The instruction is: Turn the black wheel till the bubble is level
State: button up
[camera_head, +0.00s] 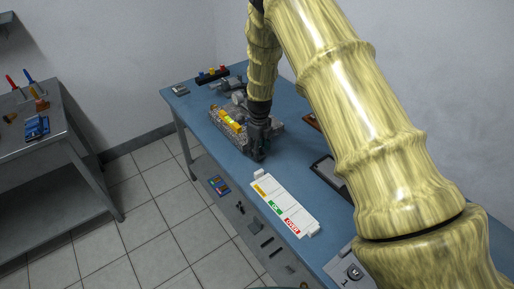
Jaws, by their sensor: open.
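A grey metal device (217,121) stands on the blue bench (190,103), with a bright yellow part (231,122) on its front. That part may be the level vial; it is too small to see a bubble. My dark gripper (257,156) is open and points down at the right front of the device, close to it. I cannot tell whether it touches anything. I cannot make out the black wheel; my gripper and arm cover that side of the device.
A white strip (285,204) with yellow, green and red labels lies at the bench's front. A dark tray (327,172) is partly behind my arm. A rack with coloured tops (212,74) stands at the back. A grey side table (40,150) stands left, across open floor.

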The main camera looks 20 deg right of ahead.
jog(key=c, duration=1)
jog(key=shift+f, duration=0.1)
jog(key=shift+n+b, duration=0.3)
jog(key=shift+n, duration=0.4)
jog(key=o, duration=1)
